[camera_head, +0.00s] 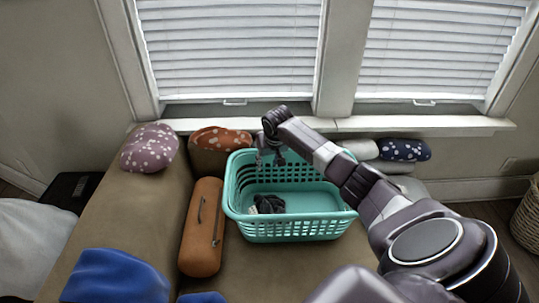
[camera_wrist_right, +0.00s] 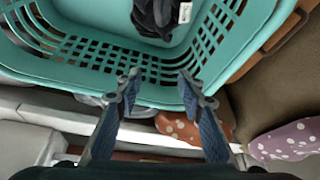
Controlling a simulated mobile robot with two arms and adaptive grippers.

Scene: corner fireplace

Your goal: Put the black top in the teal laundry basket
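The teal laundry basket (camera_head: 330,225) stands on the brown couch in the head view, and its slotted wall fills the top of the right wrist view (camera_wrist_right: 75,48). The black top (camera_head: 268,204) lies crumpled on the basket floor, left of the middle. It also shows at the top of the right wrist view (camera_wrist_right: 156,18), with a white tag on it. My right gripper (camera_head: 270,157) is above the basket's back part, pointing down. In the right wrist view its two fingers (camera_wrist_right: 158,82) are apart with nothing between them. The gripper is apart from the top. My left gripper is not in view.
An orange-brown bolster case (camera_head: 203,228) lies against the basket's left side. Dotted pillows, one mauve (camera_head: 149,148) and one rust (camera_head: 219,139), sit at the back left. A navy pillow (camera_head: 404,149) is at the back right. Blue cloth (camera_head: 115,276) lies at the front left. The windowsill (camera_head: 425,124) is behind.

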